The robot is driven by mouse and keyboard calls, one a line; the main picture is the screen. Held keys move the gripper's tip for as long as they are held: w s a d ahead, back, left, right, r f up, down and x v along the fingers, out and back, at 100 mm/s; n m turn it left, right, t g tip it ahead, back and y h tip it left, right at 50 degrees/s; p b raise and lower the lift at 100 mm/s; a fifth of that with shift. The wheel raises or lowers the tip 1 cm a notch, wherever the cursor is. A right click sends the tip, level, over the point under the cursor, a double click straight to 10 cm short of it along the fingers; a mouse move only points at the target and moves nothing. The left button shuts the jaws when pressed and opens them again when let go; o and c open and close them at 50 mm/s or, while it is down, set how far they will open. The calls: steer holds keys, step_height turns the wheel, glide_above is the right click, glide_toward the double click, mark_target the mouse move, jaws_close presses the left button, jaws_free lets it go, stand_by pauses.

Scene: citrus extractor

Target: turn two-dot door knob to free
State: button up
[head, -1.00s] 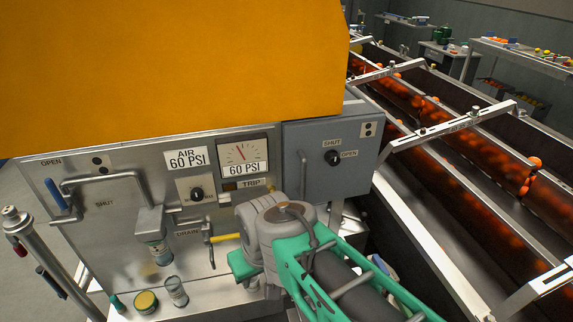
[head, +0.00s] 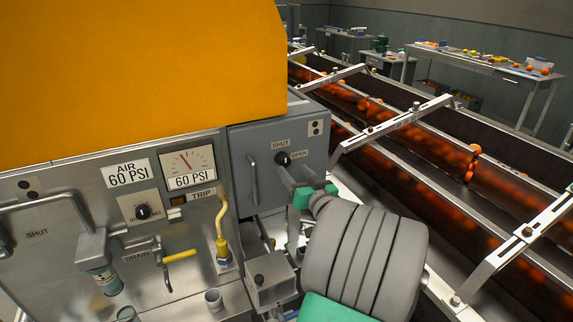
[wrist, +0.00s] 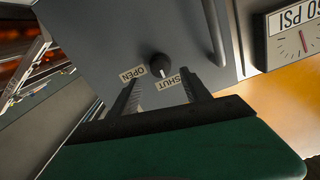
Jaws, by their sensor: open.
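The two-dot door is the grey cabinet door (head: 262,185) at the middle of the head view, with a two-dot plate (head: 315,128) at its upper right. Its black knob (head: 283,158) sits between a SHUT label above and an OPEN label to the right. The knob (wrist: 160,65) also shows in the wrist view, its pale mark towards the SHUT label. My gripper (head: 293,172) is open in front of the door, just below the knob in the head view. In the wrist view its fingers (wrist: 159,76) point to either side of the knob, with no visible contact.
The door's bar handle (head: 252,180) is left of the knob. A steel panel with a pressure gauge (head: 188,164), a small knob (head: 143,212) and a yellow hose (head: 221,225) stands left. Conveyor rails (head: 395,122) run along the right. A yellow-orange housing (head: 140,70) overhangs.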

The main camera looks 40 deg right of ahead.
mark_target(286, 162)
steer(key=p+x, duration=0.1)
steer(key=x, duration=0.4)
steer(key=shift+w, duration=0.35)
jaws_close()
